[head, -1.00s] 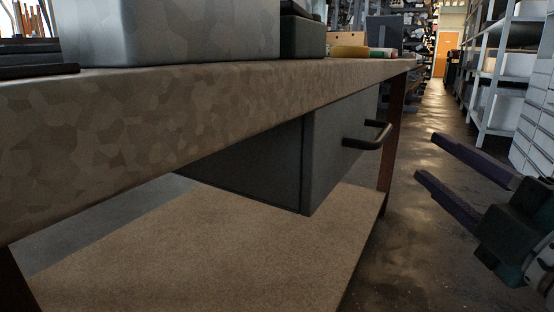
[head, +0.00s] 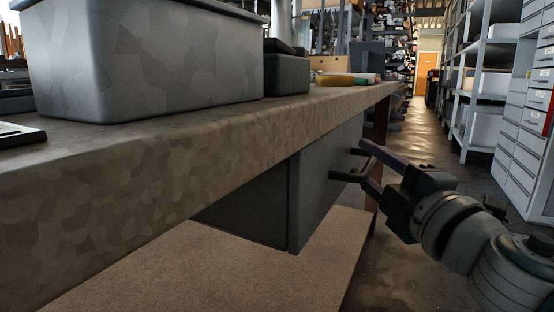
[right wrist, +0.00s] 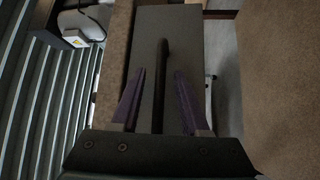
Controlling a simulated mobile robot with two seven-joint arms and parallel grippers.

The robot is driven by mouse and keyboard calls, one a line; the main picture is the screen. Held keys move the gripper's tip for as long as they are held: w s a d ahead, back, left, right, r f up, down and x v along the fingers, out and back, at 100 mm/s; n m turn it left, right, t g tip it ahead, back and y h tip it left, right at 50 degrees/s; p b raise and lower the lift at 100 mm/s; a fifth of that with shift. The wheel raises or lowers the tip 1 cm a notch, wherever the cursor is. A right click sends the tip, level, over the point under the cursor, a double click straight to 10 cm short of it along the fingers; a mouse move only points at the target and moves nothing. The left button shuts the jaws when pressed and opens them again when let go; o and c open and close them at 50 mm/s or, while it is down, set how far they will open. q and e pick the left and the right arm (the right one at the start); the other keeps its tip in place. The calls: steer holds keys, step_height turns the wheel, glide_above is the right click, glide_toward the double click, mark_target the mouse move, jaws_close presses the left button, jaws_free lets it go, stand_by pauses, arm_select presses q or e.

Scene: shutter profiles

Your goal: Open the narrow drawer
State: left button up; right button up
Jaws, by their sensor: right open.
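The narrow drawer (head: 322,195) is a grey box hung under the workbench top, with a dark bar handle (head: 346,176) on its front. It looks shut. My right gripper (head: 368,163) is at the handle, with its two purple fingers pointing at the drawer front. In the right wrist view the fingers are open, and the handle (right wrist: 160,100) runs between them with a gap on each side. In the head view the fingers hide part of the handle. My left gripper is not in view.
The workbench (head: 120,190) has a thick mottled edge close to my arm and a lower shelf (head: 230,270). A grey bin (head: 140,60) and a dark green box (head: 287,73) stand on top. Shelving and a drawer cabinet (head: 530,110) line the right. The aisle floor between is clear.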

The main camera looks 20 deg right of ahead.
jaws_close()
stand_by(1.4)
